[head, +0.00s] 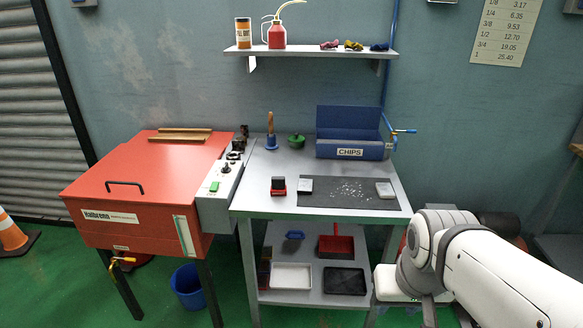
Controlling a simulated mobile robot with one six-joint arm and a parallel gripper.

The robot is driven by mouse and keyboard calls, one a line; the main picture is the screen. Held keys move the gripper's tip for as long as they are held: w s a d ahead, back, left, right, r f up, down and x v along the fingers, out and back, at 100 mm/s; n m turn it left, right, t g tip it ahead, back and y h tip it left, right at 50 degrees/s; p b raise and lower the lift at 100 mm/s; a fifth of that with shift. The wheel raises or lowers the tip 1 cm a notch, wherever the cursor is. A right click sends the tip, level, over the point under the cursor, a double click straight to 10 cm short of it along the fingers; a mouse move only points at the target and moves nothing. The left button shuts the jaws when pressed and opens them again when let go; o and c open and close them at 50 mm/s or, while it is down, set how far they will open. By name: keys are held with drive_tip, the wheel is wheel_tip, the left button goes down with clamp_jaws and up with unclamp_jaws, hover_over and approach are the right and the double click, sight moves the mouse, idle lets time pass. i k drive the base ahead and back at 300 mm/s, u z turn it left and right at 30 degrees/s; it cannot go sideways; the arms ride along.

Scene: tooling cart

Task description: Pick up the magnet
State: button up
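No item is labelled as the magnet, and I cannot tell for sure which one it is. A small red block with a black top (278,186) stands at the left edge of the dark mat (340,204). A grey block (305,186) lies on the mat's left end and a pale block (385,188) on its right end. Behind stand a wooden-handled tool with a blue base (270,134) and a green round piece with a dark knob (296,141). My arm shows at the lower right, in front of the bench; its gripper fingers do not show.
Bright chips (352,189) are scattered mid-mat. A blue open box marked CHIPS (351,151) stands at the back right, beside a blue air line with a brass fitting. A red machine (150,180) adjoins the bench's left side. Trays and a red dustpan (336,243) fill the lower shelf.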

sight(279, 187)
drive_tip(key=u, duration=2.3)
drive_tip(key=i, duration=1.45)
drive_tip(key=z, duration=3.3)
